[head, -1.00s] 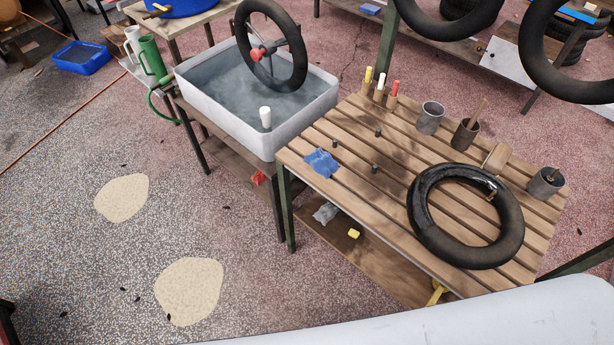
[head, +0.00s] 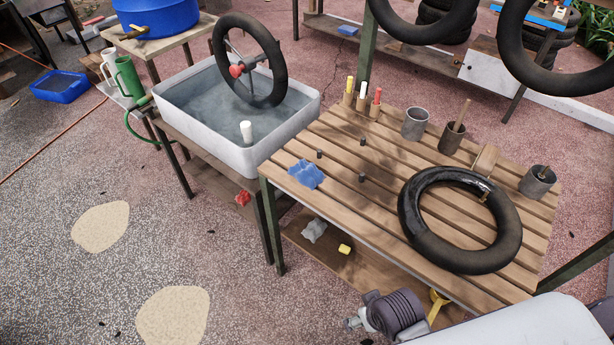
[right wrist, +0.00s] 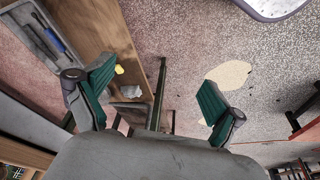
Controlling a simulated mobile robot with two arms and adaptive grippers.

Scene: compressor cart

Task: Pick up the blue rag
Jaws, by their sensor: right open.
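The blue rag (head: 306,174) lies crumpled on the left end of the slatted wooden table (head: 335,215) in the head view, near several small dark pegs. My right gripper (right wrist: 152,98) shows in the right wrist view with its two green-padded fingers wide apart and nothing between them. I do not make out the blue rag in that view. My left gripper is in neither view.
A black inner tube (head: 412,228) lies on the table, with cups (head: 415,123) and marker-like sticks (head: 349,90) behind. A water basin (head: 240,157) stands left. A grey rag (head: 314,230) and yellow block (head: 344,249) lie on the lower shelf.

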